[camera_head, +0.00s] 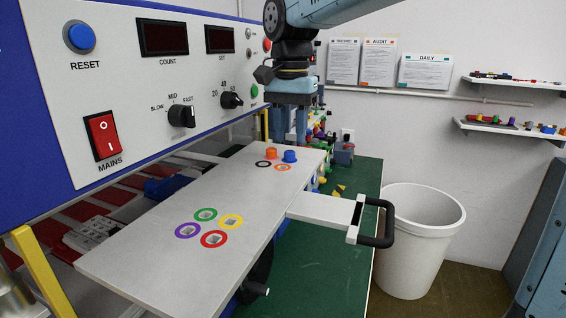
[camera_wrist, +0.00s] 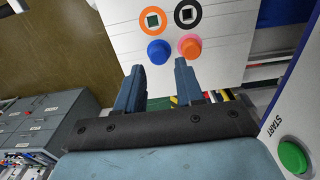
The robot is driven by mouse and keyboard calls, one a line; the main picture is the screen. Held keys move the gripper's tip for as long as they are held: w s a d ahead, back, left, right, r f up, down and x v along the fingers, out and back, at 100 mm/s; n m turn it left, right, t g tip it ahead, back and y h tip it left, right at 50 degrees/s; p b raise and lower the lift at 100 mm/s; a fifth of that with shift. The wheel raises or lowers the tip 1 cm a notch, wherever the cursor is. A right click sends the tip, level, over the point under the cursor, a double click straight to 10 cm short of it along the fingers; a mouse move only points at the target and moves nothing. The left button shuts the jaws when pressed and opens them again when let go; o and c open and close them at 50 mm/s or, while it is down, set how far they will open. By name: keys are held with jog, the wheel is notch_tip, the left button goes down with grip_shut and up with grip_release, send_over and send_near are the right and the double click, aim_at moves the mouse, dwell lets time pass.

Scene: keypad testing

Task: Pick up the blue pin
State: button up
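The blue pin (camera_head: 290,156) stands on the white panel (camera_head: 150,262) near its far end, beside an orange pin (camera_head: 271,153). In the wrist view the blue pin (camera_wrist: 158,51) is just beyond the fingertips, roughly in line with the gap between them, and the orange pin (camera_wrist: 190,46) is to its right. My gripper (camera_head: 288,142) is open, points down and hangs close above the pins in the head view. In the wrist view my gripper (camera_wrist: 159,67) shows two parted fingers with nothing between them. Neither pin appears touched.
A black ring (camera_head: 263,164) and an orange ring (camera_head: 283,168) mark square holes by the pins. Several coloured rings lie nearer on the panel. A console with a red mains switch (camera_head: 103,136) rises at left. A white bin (camera_head: 417,240) stands right.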

aim_at(290, 151)
jog(key=shift+f, duration=1.5)
grip_shut()
